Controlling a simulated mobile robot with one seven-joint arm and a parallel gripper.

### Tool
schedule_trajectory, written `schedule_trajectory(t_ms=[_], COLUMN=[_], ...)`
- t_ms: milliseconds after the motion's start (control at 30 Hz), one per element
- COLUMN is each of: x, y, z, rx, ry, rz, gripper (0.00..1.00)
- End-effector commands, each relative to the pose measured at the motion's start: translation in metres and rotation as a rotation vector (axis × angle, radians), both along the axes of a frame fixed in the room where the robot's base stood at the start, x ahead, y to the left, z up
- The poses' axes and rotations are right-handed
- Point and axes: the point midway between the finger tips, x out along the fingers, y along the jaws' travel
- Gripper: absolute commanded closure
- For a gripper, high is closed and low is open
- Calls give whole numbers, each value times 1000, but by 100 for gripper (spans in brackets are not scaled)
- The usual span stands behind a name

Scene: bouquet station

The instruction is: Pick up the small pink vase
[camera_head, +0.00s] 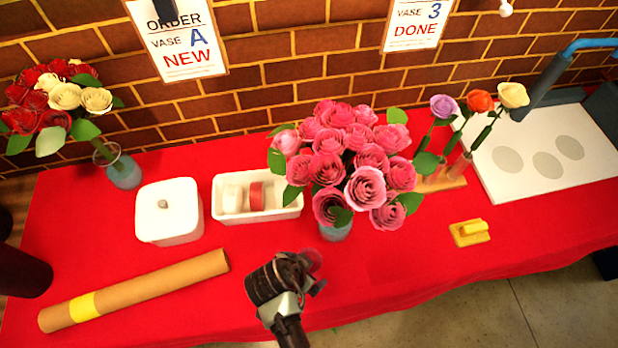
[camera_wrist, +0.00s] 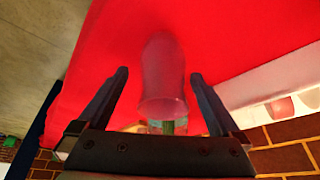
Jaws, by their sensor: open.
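The small pink vase (camera_wrist: 162,75) is translucent and stands between the two fingers of my gripper (camera_wrist: 160,78) in the wrist view. A gap shows on both sides of it, so my gripper is open around it and not touching. In the head view only a pinkish edge of the vase (camera_head: 313,261) shows beside my gripper (camera_head: 298,268), which hides most of it. The vase is on the red cloth, in front of the big pink rose bouquet.
The pink rose bouquet (camera_head: 350,160) in a bluish vase stands close behind. A white tray (camera_head: 290,213), a white box (camera_head: 168,228), a cardboard tube (camera_head: 140,287) and a yellow block (camera_head: 469,233) lie around. The cloth (camera_head: 400,270) right of my gripper is clear.

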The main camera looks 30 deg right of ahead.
Motion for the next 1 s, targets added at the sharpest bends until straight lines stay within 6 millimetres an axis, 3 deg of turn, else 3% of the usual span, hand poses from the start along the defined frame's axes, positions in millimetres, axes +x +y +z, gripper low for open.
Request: schedule_trajectory(t_ms=[433,767,1000], x=[10,11,11], y=[-13,-15,-15], z=[-43,-48,-48], rx=[0,0,-1], ry=[0,-2,-1], rz=[0,1,0], gripper=[0,0,40])
